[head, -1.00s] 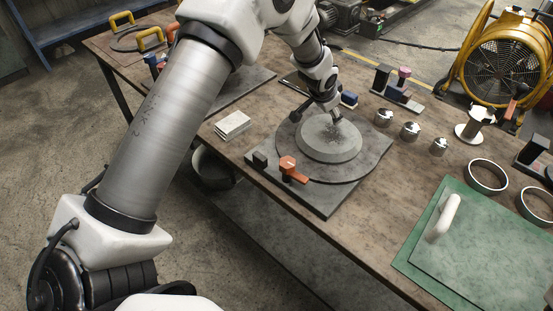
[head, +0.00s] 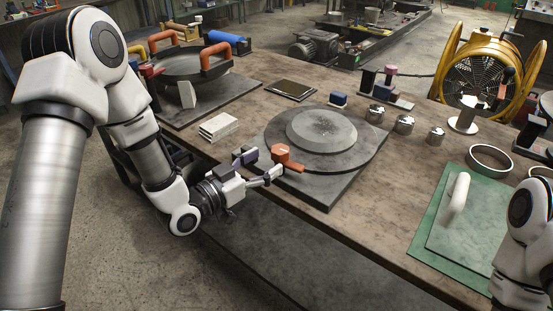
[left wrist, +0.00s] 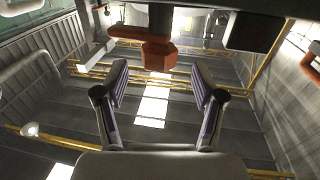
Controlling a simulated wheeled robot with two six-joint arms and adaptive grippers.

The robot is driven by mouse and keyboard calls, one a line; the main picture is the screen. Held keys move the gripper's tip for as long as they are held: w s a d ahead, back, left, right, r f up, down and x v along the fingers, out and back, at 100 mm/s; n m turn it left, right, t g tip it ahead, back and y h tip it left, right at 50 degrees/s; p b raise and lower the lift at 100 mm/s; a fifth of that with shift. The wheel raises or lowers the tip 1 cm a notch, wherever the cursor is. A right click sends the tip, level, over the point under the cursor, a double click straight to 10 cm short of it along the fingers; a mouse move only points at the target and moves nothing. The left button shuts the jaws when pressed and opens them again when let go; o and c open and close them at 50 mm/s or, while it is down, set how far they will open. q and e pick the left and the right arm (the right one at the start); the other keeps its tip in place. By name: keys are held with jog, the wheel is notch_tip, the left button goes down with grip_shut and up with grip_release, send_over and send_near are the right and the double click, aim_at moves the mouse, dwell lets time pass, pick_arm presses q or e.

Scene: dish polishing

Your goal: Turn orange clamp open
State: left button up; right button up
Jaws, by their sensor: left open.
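The orange clamp (head: 287,158) sits at the front left edge of the square slab that carries a grey disc (head: 322,131). In the left wrist view the orange clamp (left wrist: 158,52) is ahead of the fingers, in the upper middle. My left gripper (head: 262,166) is low at the table's front edge, just left of the clamp. Its two fingers are apart with nothing between them; they also show in the left wrist view (left wrist: 160,82). I cannot tell whether a fingertip touches the clamp. My right gripper is out of view.
Stacked pale blocks (head: 218,127) stand left of the slab. A second plate with orange handles (head: 216,60) is at the back left. Metal cups (head: 405,124) stand to the right. A green mat (head: 425,235) with a white-handled board lies at the front right.

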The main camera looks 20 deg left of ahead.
aim_at(273, 157)
pick_arm(q)
jog(key=x, duration=0.5)
jog(key=shift+w+d+p, duration=0.15)
jog(key=shift+p, duration=0.2)
jog(key=shift+r, duration=0.1)
jog(key=shift+c, duration=0.6)
jog(key=c, duration=1)
jog(key=shift+m+g+h, duration=0.4)
jog(key=shift+m+h, duration=0.1)
jog(key=shift+h, duration=0.2)
jog(key=shift+c, duration=0.2)
jog(key=shift+m+h, duration=0.3)
jog(key=shift+h, duration=0.1)
jog(key=o, duration=1.2)
jog(key=shift+c, duration=0.2)
